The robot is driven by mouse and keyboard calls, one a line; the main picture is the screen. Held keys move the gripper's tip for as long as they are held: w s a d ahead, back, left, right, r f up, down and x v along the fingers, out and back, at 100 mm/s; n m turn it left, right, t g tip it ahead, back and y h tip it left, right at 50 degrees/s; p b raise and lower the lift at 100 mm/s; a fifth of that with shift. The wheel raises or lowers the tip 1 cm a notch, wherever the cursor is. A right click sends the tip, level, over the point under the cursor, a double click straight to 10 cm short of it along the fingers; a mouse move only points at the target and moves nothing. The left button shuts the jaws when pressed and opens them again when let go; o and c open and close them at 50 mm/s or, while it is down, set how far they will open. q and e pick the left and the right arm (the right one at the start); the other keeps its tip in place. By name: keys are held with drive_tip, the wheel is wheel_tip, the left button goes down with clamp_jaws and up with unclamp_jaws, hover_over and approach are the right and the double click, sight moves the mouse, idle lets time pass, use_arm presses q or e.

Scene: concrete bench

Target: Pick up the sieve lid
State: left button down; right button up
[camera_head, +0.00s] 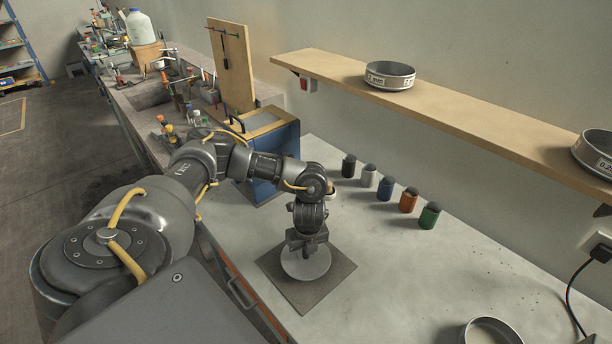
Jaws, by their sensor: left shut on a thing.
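The sieve lid (306,267) is a pale grey round disc over the dark square mat (335,285) on the bench. My left gripper (306,248) comes down on it from above and is shut on it near its middle. The gripper hides part of the lid's far side. I cannot tell whether the lid touches the mat or is slightly above it. My right gripper is not in view.
Several small coloured jars (388,188) stand in a row behind the mat. A blue box (272,140) is at the back left. A round sieve pan (488,332) sits at the front right. Sieves (389,80) rest on the wooden shelf (450,115). The bench's right middle is clear.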

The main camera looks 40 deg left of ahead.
use_arm(q)
drive_tip(key=s+d+r+p, duration=0.1)
drive_tip(key=s+d+r, duration=0.8)
drive_tip(key=d+r, duration=0.1)
drive_tip(key=shift+d+r, duration=0.3)
drive_tip(key=shift+r, duration=0.05)
